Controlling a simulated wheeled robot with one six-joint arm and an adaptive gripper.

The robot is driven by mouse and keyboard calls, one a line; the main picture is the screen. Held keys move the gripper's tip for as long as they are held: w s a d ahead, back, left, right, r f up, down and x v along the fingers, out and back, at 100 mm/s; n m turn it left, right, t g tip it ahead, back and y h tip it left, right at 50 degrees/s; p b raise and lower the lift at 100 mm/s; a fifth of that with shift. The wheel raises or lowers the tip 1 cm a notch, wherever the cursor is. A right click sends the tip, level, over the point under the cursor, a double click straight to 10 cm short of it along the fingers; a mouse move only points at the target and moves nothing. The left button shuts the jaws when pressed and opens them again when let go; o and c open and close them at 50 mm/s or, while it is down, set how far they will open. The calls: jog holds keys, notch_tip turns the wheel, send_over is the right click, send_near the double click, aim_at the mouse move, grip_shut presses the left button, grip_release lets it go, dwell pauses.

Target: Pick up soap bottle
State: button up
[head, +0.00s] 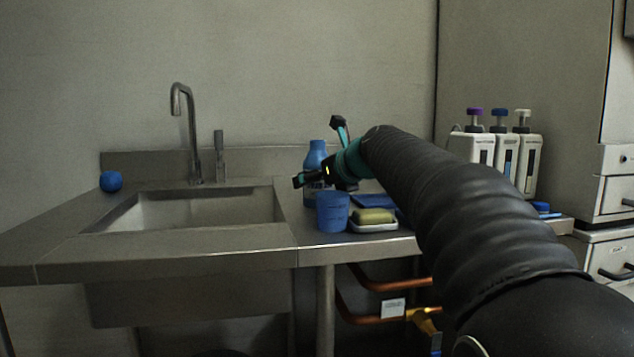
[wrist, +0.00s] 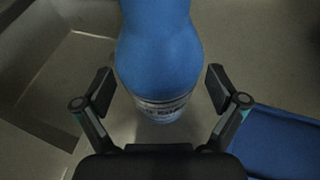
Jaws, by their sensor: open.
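The soap bottle (head: 316,157) is blue with a narrower neck and stands on the steel counter right of the sink, partly hidden by my gripper in the head view. In the wrist view the blue bottle (wrist: 160,60) fills the upper middle, with a pale printed label low on it. My gripper (head: 318,152) is at the bottle in the head view. In the wrist view my gripper (wrist: 160,88) is open, with one finger on each side of the bottle and gaps between fingers and bottle. Whether it touches the bottle elsewhere is not visible.
A blue cup (head: 332,212) and a soap bar (head: 374,215) on a dish stand close in front. A blue flat item (wrist: 285,140) lies to the right. The sink (head: 205,208) and faucet (head: 190,130) are left. Several pump dispensers (head: 472,147) stand right. A blue ball (head: 111,181) sits far left.

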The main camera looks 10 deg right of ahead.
aim_at(318, 160)
jog(key=shift+w, duration=0.1)
jog(key=c, duration=1.4)
jog(key=shift+r, duration=0.15)
jog(key=shift+r+p, duration=0.6)
jog(key=shift+r, duration=0.45)
jog(key=shift+r+p, duration=0.4)
jog(key=shift+r, duration=0.55)
jog(key=shift+w+d+r+p, duration=0.75)
jog(key=shift+d+r, duration=0.35)
jog(key=shift+d, duration=0.65)
jog(key=shift+w+d+r+p, duration=0.7)
jog(key=shift+d+r, duration=0.4)
jog(key=shift+d, duration=0.65)
jog(key=shift+w+d+r+p, duration=0.6)
jog(key=shift+w+d+r, duration=0.4)
jog(key=shift+d, duration=0.75)
jog(key=shift+s+r, duration=0.1)
jog(key=shift+r, duration=0.05)
